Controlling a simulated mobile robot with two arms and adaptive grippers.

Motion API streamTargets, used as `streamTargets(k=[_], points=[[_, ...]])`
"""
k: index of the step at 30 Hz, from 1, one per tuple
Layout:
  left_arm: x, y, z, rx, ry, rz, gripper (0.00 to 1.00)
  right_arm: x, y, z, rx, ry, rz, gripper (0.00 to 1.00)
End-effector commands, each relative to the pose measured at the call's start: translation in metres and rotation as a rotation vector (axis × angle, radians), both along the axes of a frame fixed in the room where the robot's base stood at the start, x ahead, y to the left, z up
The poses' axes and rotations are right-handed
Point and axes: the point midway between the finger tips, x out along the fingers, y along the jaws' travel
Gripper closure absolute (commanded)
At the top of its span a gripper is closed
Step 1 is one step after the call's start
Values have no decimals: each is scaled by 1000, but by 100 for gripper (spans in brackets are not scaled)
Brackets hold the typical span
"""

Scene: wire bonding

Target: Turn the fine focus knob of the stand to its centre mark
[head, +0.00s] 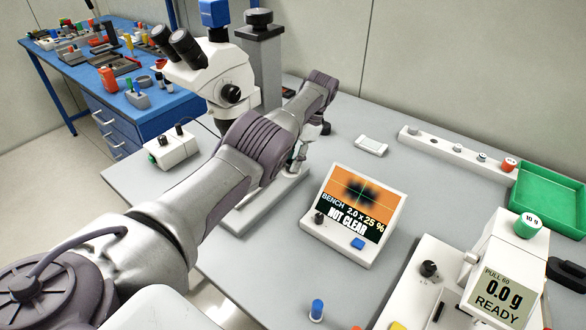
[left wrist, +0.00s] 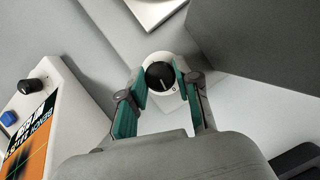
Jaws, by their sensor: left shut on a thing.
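The fine focus knob (left wrist: 160,78) is black, with a pale pointer line, on a round white dial (left wrist: 157,58). In the left wrist view the teal-padded fingers of my left gripper (left wrist: 161,73) are closed on either side of it. A small mark like a 0 shows beside the knob, and the pointer line lies a little to its left. In the head view my arm hides the knob and much of the stand (head: 262,60). The microscope (head: 210,68) is white with black eyepieces. My right gripper is not in view.
A monitor (head: 352,215) reads "BENCH 2.0 x 25 %" and "NOT CLEAR" over a blurred orange picture. A pull tester (head: 505,270) reads "0.0 g READY" at the right. A green tray (head: 548,200) and a white box (head: 172,147) also stand on the grey bench.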

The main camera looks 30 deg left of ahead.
Motion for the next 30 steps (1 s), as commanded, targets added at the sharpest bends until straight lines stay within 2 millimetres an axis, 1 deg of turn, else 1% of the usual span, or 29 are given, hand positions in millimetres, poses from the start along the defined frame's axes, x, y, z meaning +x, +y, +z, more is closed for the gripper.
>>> streamTargets(k=[1,4,17,18,22,23,30], points=[[0,0,-3,0,1,13,100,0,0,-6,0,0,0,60],[0,0,-2,-1,1,29,100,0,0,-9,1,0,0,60],[-1,0,-1,-1,3,38,100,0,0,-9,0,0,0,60],[-1,0,-1,-1,3,38,66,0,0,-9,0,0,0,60],[-1,0,-1,-1,3,38,44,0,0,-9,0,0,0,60],[-1,0,-1,-1,3,38,42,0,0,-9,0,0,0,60],[0,0,0,-1,1,36,42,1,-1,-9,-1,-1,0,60]])
